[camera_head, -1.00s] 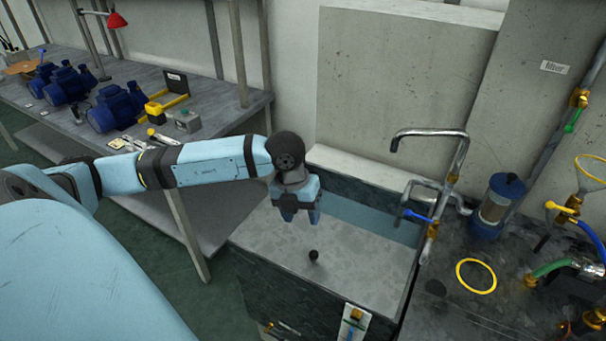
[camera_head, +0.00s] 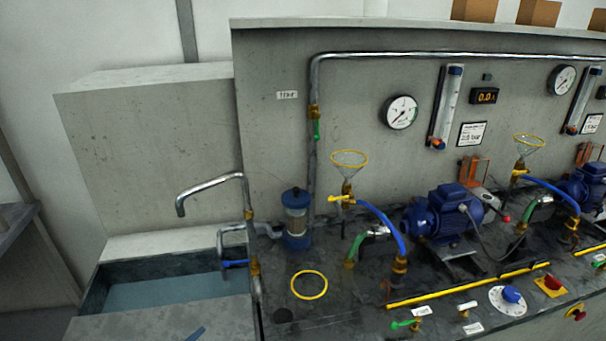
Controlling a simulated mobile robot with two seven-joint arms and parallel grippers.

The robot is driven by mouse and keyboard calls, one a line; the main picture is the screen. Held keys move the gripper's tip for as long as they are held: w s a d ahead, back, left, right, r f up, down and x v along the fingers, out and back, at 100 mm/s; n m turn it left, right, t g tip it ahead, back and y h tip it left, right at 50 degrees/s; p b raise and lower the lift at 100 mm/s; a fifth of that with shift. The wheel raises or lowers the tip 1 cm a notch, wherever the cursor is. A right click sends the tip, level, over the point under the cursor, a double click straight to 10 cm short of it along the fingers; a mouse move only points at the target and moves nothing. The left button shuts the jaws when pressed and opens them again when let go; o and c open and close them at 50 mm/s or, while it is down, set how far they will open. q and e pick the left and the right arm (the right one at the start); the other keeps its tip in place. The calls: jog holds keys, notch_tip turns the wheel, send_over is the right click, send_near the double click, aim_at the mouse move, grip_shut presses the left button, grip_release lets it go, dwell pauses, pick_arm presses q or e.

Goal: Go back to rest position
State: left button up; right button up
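Neither of my grippers is in the head view, and no arm of mine shows clearly. The view takes in the pump line bench. The sink (camera_head: 180,293) with its metal tap (camera_head: 212,183) stands at the lower left. The inside of the sink is only partly visible.
A blue pump (camera_head: 445,212), a blue-capped filter (camera_head: 297,218), a yellow ring (camera_head: 309,285) and a yellow-rimmed funnel (camera_head: 349,160) stand on the dark bench top. A gauge (camera_head: 400,112) hangs on the grey panel. Yellow bars and knobs line the bench's front.

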pick_arm(q)
jog(key=s+f+n+g+y, duration=0.35)
jog(key=s+f+n, duration=0.25)
jog(key=f, duration=0.3)
jog(key=s+f+n+g+y, duration=0.2)
jog(key=s+f+n+y, duration=0.35)
jog(key=f, duration=0.35)
notch_tip(320, 180, up, 12)
jog(key=a+p, duration=0.1)
jog(key=p, duration=1.1)
jog(key=shift+w+a+f+m+t+p, duration=0.15)
jog(key=shift+a+f+m+t+p, duration=0.1)
jog(key=shift+a+m+t+p, duration=0.15)
